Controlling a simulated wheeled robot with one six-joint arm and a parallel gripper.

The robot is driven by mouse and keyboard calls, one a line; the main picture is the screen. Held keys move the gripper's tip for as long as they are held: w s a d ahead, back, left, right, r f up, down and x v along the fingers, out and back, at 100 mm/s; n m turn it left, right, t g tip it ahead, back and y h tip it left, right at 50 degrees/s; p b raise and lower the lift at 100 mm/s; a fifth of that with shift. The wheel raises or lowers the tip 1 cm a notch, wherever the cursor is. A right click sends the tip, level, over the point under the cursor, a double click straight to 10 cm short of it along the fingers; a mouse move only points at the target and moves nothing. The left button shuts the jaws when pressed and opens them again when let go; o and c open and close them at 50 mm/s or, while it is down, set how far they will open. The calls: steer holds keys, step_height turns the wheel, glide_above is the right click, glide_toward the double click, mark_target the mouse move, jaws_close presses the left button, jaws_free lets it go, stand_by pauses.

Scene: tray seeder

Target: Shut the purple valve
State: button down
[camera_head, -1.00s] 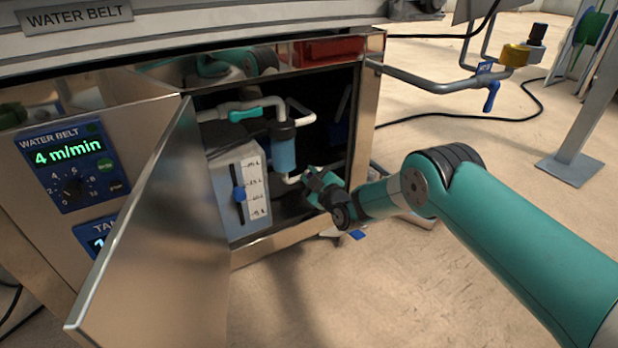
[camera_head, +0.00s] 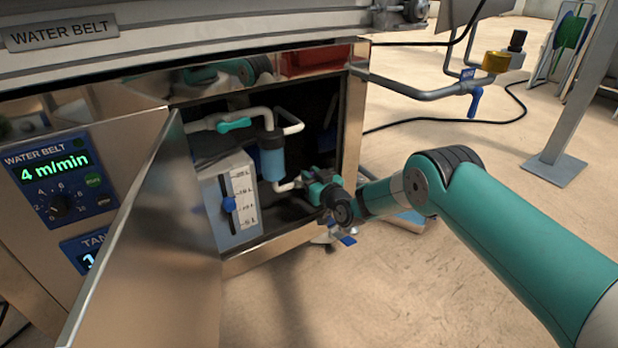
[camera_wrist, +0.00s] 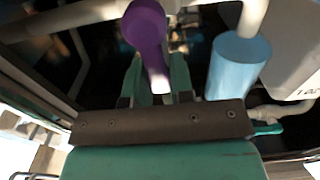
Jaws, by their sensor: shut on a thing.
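The purple valve (camera_wrist: 146,28) shows in the wrist view as a rounded purple handle with a pale end, near a white pipe (camera_wrist: 80,18). My gripper (camera_wrist: 158,75) is shut on the valve's handle, with its teal fingers on either side. In the head view my gripper (camera_head: 316,182) reaches into the open cabinet, low at the right of its opening. The purple valve is hidden there behind my gripper.
A blue filter cylinder (camera_head: 272,158) hangs left of my gripper, close by in the wrist view (camera_wrist: 238,66). A teal valve handle (camera_head: 234,125) and a white tank (camera_head: 226,190) are further left. The open cabinet door (camera_head: 150,240) stands at the left.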

steer(key=shift+m, duration=0.3)
steer(key=c, duration=1)
jaws_free()
steer(key=shift+d, duration=0.1)
steer(key=p+v, duration=1.7)
steer(key=shift+s+d+p, duration=0.1)
steer(key=shift+d+p, duration=0.05)
steer(key=shift+p, duration=0.15)
